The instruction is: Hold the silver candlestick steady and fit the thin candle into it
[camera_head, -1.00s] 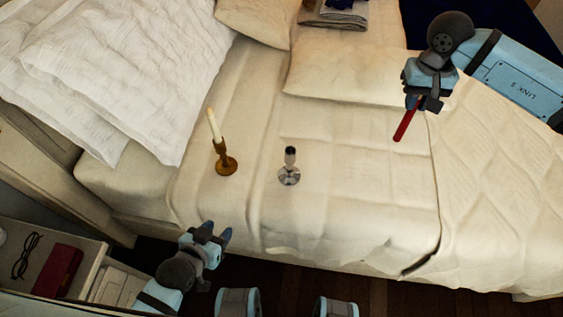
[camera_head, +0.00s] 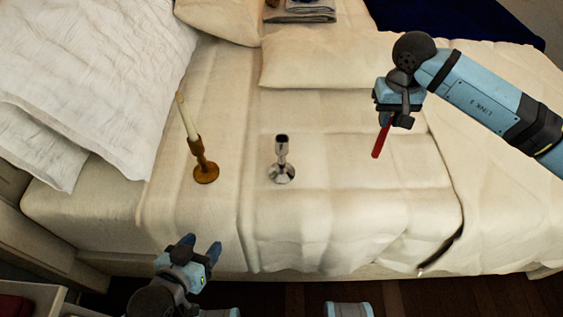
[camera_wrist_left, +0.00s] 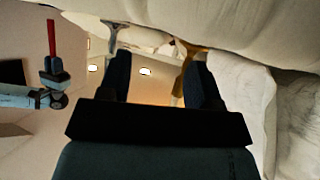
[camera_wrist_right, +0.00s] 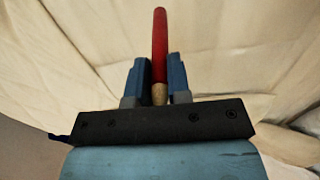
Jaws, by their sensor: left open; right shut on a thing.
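The silver candlestick (camera_head: 281,172) stands upright on the bed, with its dark socket at the top and nothing in it. My right gripper (camera_head: 391,115) is shut on the thin red candle (camera_head: 380,141), up and to the right of the candlestick, well apart from it. In the right wrist view the red candle (camera_wrist_right: 159,40) sticks out between the fingers, its pale lower end near the palm. My left gripper (camera_head: 201,246) is open and empty at the bed's front edge, below and left of the candlestick. The left wrist view shows its two spread fingers (camera_wrist_left: 160,75).
A brown candlestick (camera_head: 205,174) with a cream candle (camera_head: 186,117) stands left of the silver one. A white pillow (camera_head: 90,75) lies at the left and a beige cushion (camera_head: 325,66) behind. The bedspread (camera_head: 340,190) right of the silver candlestick is clear.

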